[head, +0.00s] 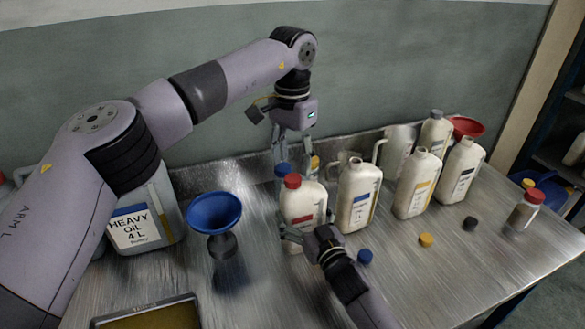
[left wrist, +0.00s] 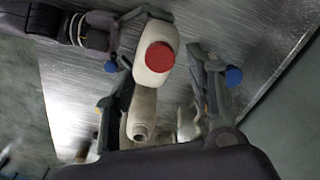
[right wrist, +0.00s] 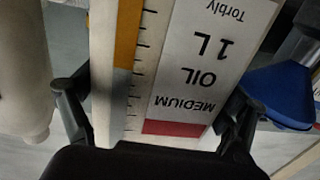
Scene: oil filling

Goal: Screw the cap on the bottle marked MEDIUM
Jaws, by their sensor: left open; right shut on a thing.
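The bottle marked MEDIUM (head: 301,207) is cream with a red-striped label and stands upright on the table. Its label (right wrist: 205,60) fills the right wrist view. A red cap (head: 292,181) sits on its mouth; how tightly cannot be told. My right gripper (head: 308,229) is shut on the bottle's body from the front, with its fingers on either side in the right wrist view (right wrist: 155,112). My left gripper (head: 298,167) is open above the bottle, pointing down. In the left wrist view, the red cap (left wrist: 160,56) shows between its spread fingers, with gaps on both sides.
A blue-striped bottle (head: 357,196) stands close right, with a yellow-striped bottle (head: 417,185) and others beyond. Loose blue (head: 365,256), yellow (head: 426,240) and black (head: 470,223) caps lie in front. A blue funnel (head: 215,212) and heavy oil can (head: 158,215) stand left.

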